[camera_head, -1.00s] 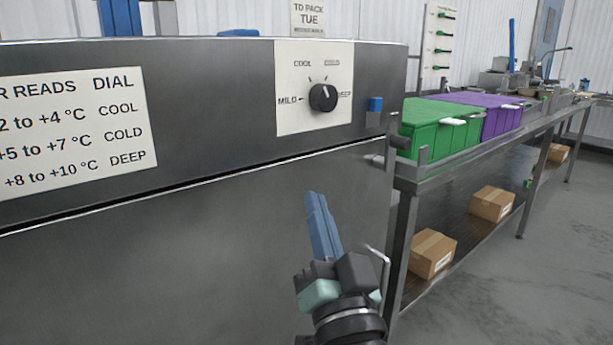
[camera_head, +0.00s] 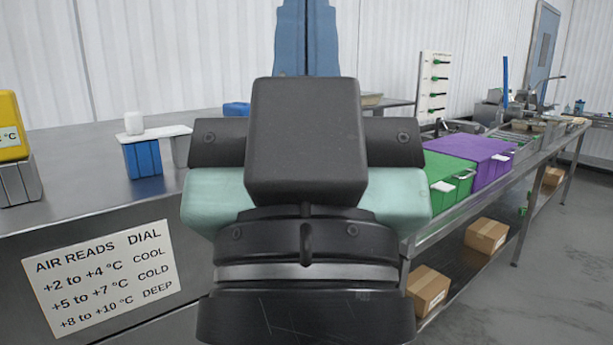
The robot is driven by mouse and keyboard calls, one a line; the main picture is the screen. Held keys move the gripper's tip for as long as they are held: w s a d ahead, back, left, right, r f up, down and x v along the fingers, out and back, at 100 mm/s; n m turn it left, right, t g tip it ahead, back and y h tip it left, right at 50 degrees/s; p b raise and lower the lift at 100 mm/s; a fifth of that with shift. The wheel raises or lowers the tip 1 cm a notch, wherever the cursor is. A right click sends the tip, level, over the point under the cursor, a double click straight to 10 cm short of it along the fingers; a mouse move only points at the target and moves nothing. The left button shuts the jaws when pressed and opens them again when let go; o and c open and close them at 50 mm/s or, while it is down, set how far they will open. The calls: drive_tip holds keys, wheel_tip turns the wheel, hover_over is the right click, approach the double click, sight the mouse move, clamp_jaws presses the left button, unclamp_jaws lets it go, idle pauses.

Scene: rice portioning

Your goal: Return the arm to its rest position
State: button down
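My gripper (camera_head: 307,35) stands large in the middle of the view, close to the camera. Its blue fingers point up and away past the top edge, side by side with no gap showing between them. It looks shut, and nothing shows in it. My dark wrist and pale green gripper body fill the lower middle. The gripper appears in front of the steel cabinet (camera_head: 130,215), and no contact with it shows. The cabinet's dial is hidden behind my arm.
A label (camera_head: 100,278) is on the cabinet front. At right, a bench carries green (camera_head: 445,170) and purple (camera_head: 475,155) bins, with cardboard boxes (camera_head: 485,236) below. Floor at far right is clear.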

wheel_tip(320, 180, up, 14)
drive_tip(key=p, duration=1.1)
drive_tip(key=shift+f, duration=0.15)
